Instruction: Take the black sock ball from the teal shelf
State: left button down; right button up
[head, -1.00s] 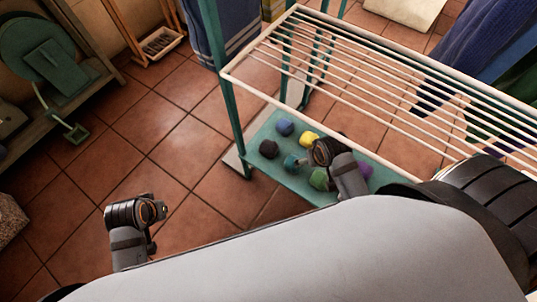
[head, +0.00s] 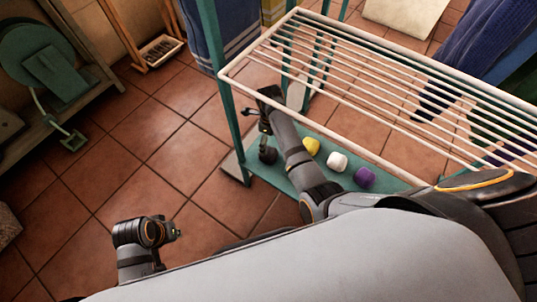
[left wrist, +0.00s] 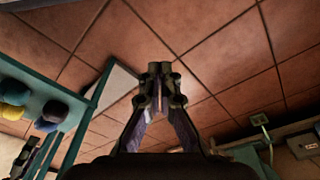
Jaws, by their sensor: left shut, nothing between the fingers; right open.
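The black sock ball (head: 268,156) lies at the left end of the teal shelf (head: 290,180), the low board under the rack. My right gripper (head: 264,130) is open just above the black ball in the head view; I cannot tell whether it touches it. The black ball also shows at the left of the left wrist view (left wrist: 45,125). My left gripper (left wrist: 160,70) is shut and empty over the floor tiles, left of the shelf; its wrist shows in the head view (head: 148,232).
Yellow (head: 311,146), white (head: 338,161) and purple (head: 364,177) balls lie on the shelf; my right arm hides others. The white wire rack (head: 370,90) overhangs it, with a teal post (head: 222,75) at its left. Tiled floor left of the shelf is open.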

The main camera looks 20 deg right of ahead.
aim_at(269, 152)
notch_tip(269, 152, down, 4)
jog(key=shift+f+b, duration=0.25)
jog(key=shift+b, duration=0.85)
jog(key=shift+f, duration=0.45)
jog(key=f+b, duration=0.2)
jog(key=f, duration=0.1)
jog(key=f+b, duration=0.1)
jog(key=shift+a+f, duration=0.2)
jog(key=shift+a, duration=0.05)
jog(key=shift+f, duration=0.4)
pick_arm(q)
notch_tip(269, 152, down, 6)
jog(key=w+d+t+h, duration=0.1)
jog(key=d+t, duration=0.1)
jog(key=t, duration=0.1)
jog(key=shift+w+d, duration=0.15)
jog(key=shift+w, duration=0.15)
pick_arm(e)
jog(key=shift+r, duration=0.1)
pick_arm(q)
jog(key=shift+f, duration=0.1)
pick_arm(e)
jog(key=c, duration=1.2)
